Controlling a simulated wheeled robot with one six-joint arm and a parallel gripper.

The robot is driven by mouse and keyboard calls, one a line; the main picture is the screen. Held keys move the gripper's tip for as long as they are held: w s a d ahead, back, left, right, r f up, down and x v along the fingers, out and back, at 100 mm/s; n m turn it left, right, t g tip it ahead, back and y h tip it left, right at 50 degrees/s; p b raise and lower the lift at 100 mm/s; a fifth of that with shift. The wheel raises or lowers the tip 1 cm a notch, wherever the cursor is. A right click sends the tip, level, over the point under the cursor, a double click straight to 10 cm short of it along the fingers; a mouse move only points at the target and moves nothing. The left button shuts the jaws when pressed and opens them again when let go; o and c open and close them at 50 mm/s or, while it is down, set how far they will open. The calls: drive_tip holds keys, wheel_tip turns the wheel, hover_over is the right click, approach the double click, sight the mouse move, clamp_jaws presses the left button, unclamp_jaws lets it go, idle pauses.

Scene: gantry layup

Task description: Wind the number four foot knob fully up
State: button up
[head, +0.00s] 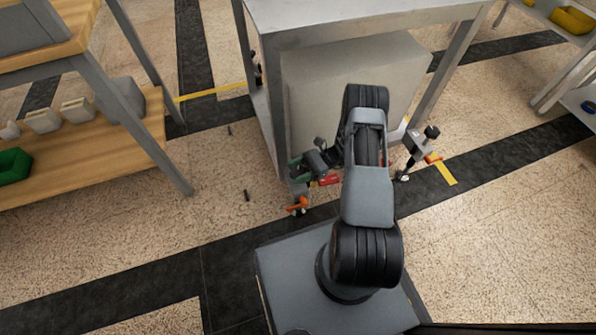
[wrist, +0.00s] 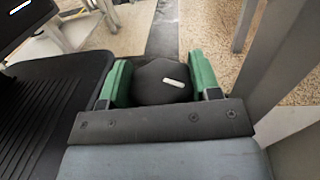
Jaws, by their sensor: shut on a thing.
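A dark rounded knob (wrist: 152,86) with a short white mark on top sits between the two green fingers of my gripper (wrist: 160,82) in the wrist view. The fingers press on it from both sides. In the head view my gripper (head: 313,162) is low at the front left leg of the grey bench, above a foot with an orange lever (head: 297,204). The knob is mostly hidden there by the gripper. No number is legible on it.
A second foot with a black knob (head: 432,132) and an orange lever stands at the bench's right side. The grey bench (head: 360,18) rises just behind my gripper. A wooden shelf (head: 95,150) stands at left. Small dark items lie on the floor between.

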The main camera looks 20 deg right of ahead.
drive_tip(key=o, duration=0.9)
drive_tip(key=shift+o, duration=0.2)
drive_tip(key=w+d+p, duration=0.1)
drive_tip(key=d, duration=1.2)
drive_tip(key=shift+w+d+p, duration=0.2)
drive_tip(key=shift+d+p, duration=0.1)
drive_tip(key=shift+d, duration=0.05)
